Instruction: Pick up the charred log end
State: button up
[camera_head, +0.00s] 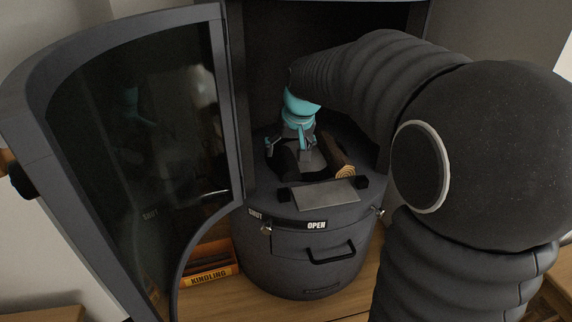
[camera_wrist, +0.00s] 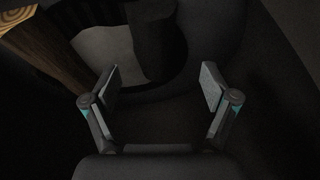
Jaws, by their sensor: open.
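A dark, blackened stub, which looks like the charred log end (camera_wrist: 157,38), lies inside the stove ahead of my gripper (camera_wrist: 162,84) in the wrist view. My gripper is open and empty, its two fingertips spread wide on either side of the stub's line. In the head view my gripper (camera_head: 287,146) reaches down into the stove chamber, just above a dark shape (camera_head: 285,161) that seems to be the same stub. The stub is poorly lit, and its far end is cut off in the wrist view. I see no contact between fingers and stub.
A brown log (camera_head: 342,165) with pale end grain lies beside a grey patch in the stove; the log also shows in the wrist view (camera_wrist: 55,52). The curved glass door (camera_head: 150,130) stands open at left. A front plate (camera_head: 325,193) edges the opening. A kindling box (camera_head: 209,275) sits below.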

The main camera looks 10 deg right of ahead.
aim_at(288, 158)
jog(key=shift+d+b+x, duration=0.2)
jog(key=shift+x, duration=1.15)
jog(key=shift+d+b+x, duration=0.2)
jog(key=shift+x, duration=1.15)
jog(key=c, duration=1.3)
jog(key=shift+r, duration=0.1)
